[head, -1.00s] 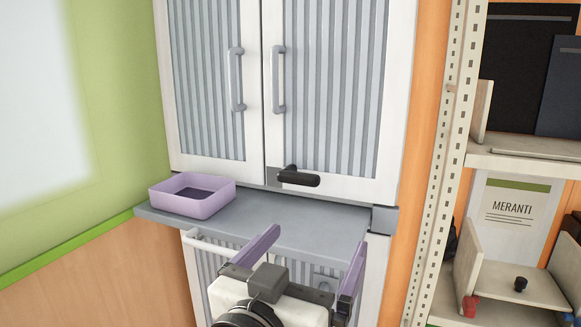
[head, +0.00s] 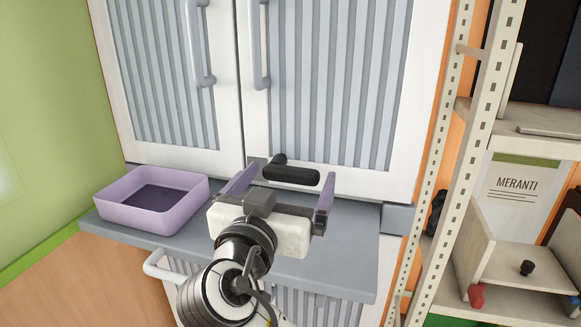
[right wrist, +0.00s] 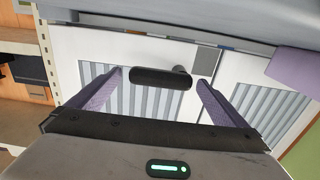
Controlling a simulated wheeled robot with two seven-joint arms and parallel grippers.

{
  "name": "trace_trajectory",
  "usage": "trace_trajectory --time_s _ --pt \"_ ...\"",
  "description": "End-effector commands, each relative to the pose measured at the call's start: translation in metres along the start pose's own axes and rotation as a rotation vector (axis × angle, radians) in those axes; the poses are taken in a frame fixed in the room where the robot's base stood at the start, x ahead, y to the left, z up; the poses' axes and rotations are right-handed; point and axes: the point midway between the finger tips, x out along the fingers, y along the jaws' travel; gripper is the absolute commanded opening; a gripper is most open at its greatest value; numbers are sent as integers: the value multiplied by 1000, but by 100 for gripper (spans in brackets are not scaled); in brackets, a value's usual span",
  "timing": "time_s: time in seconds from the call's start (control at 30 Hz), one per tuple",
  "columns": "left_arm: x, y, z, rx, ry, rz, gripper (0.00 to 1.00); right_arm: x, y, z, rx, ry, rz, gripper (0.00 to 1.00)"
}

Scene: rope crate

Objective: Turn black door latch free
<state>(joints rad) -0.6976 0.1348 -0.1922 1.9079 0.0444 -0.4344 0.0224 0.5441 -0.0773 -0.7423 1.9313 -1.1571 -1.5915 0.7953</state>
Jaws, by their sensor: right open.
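The black door latch (head: 291,173) is a short horizontal bar low on the right cabinet door (head: 325,90), beside the gap between the doors. It also shows in the right wrist view (right wrist: 160,78), lying between the two fingers. My right gripper (head: 282,182) is open, with purple fingers on either side of the latch's length. In the right wrist view (right wrist: 160,85) the fingers stand apart from the bar and nothing is held. I cannot tell how far the fingertips reach past the latch. My left gripper is not in view.
A grey ledge (head: 330,262) runs below the doors, close under my right gripper. A purple open tray (head: 125,214) sits on its left end. Two vertical handles are on the doors. A perforated shelf rack (head: 440,140) stands to the right.

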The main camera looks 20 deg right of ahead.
Motion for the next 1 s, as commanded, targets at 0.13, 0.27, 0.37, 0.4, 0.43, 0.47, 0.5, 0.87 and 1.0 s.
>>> trace_trajectory --time_s 0.13,0.27,0.37,0.4,0.43,0.47,0.5,0.87,1.0 --pt "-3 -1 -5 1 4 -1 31 17 0 -1 -2 0 1 98" --pt "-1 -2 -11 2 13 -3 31 23 0 0 -2 0 0 98" --pt "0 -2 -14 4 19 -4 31 24 0 0 -2 0 0 98" --pt "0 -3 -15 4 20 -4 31 24 0 1 -2 0 0 98" --pt "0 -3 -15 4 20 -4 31 24 0 1 -1 0 0 98" --pt "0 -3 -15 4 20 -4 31 24 0 1 -1 -1 0 98" --pt "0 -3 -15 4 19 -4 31 24 0 1 -1 -1 0 98" --pt "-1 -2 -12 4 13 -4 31 24 0 1 -1 -1 0 39" --pt "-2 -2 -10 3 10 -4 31 24 0 1 -2 -1 1 30"
